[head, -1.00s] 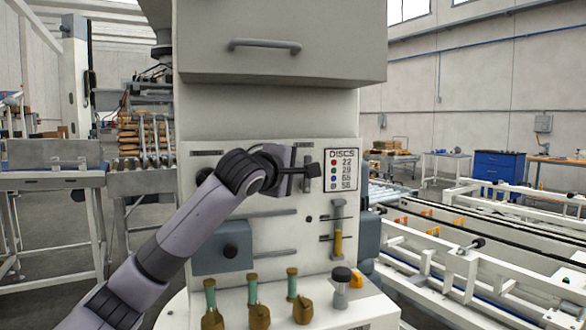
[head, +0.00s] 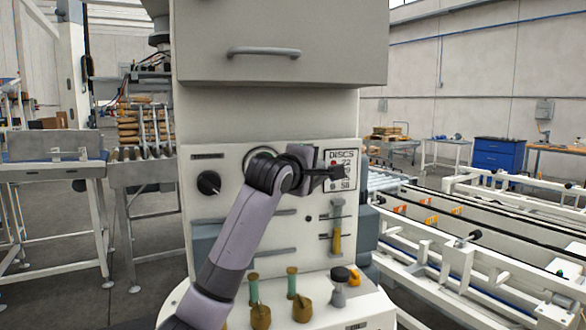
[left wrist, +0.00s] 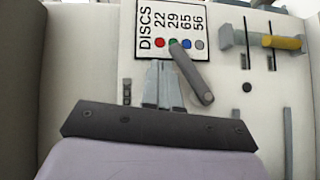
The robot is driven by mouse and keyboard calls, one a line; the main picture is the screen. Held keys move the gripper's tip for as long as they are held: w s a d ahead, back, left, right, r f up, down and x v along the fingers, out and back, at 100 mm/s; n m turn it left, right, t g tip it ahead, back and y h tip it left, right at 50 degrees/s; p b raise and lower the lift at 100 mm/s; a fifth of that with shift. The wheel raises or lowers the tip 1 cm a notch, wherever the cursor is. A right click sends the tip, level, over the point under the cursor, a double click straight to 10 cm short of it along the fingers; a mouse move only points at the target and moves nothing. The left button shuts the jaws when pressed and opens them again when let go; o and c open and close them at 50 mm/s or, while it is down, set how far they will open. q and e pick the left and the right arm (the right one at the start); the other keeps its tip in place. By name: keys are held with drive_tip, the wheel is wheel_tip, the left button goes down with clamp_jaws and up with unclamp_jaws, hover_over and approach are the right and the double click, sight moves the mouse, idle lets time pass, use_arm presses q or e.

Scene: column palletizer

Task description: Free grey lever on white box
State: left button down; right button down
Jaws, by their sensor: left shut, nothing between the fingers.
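The white box (head: 230,160) is a tall cabinet whose front panel faces me. A grey lever (left wrist: 193,72) shows in the left wrist view, slanting from the DISCS label down to the right. In the head view my left arm hides it. My left gripper (head: 338,172) is in front of the DISCS label (head: 341,157) in the head view. Its fingers (left wrist: 163,85) are shut and empty, just left of the lever in the left wrist view. I cannot tell whether they touch it. My right gripper is not in view.
A yellow-handled slider (head: 337,238) is below the label. A black knob (head: 209,183) is on the panel's left. Brown-knobbed handles (head: 302,308) and a black-topped knob (head: 340,276) stand on the ledge below. A white-framed conveyor (head: 450,265) runs on the right.

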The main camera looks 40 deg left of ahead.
use_arm(q)
drive_tip(key=shift+w+d+f+p, duration=0.1)
drive_tip(key=shift+w+d+p, duration=0.15)
drive_tip(key=shift+w+p, duration=0.1)
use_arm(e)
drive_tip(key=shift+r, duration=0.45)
use_arm(q)
drive_tip(key=shift+w+f, duration=0.1)
drive_tip(key=shift+w, duration=0.05)
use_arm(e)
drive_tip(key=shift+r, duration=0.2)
